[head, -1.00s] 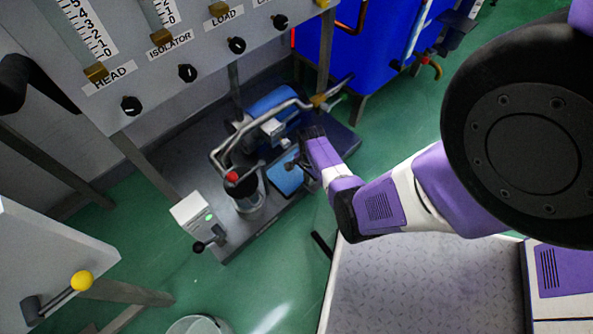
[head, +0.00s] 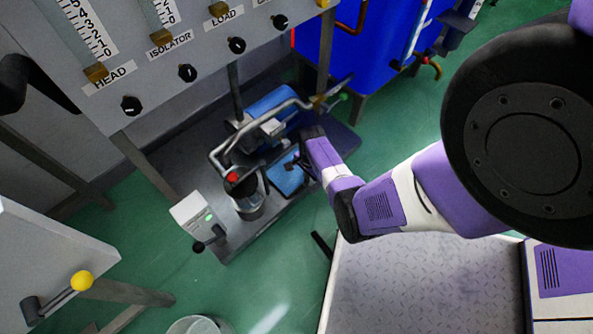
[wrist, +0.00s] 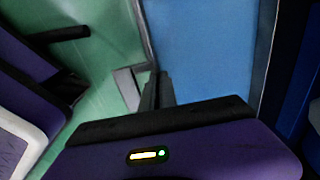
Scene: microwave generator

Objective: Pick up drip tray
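The drip tray (head: 287,180) looks like a shallow blue tray with a dark rim, on the dark floor-level base. My gripper (head: 297,163) is over its right side in the head view, with the fingers pointing at it. In the wrist view the tray's blue surface (wrist: 205,45) fills the upper right. My dark fingertips (wrist: 157,88) are close together at the tray's left edge there. I cannot tell whether they are clamped on the rim. The tray's far part is partly hidden by pipework and my gripper.
A bent metal pipe (head: 238,134) and a red-topped cylinder (head: 245,190) stand close to the tray's left. A blue tank (head: 372,45) stands behind. Green floor (head: 265,270) is open in front.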

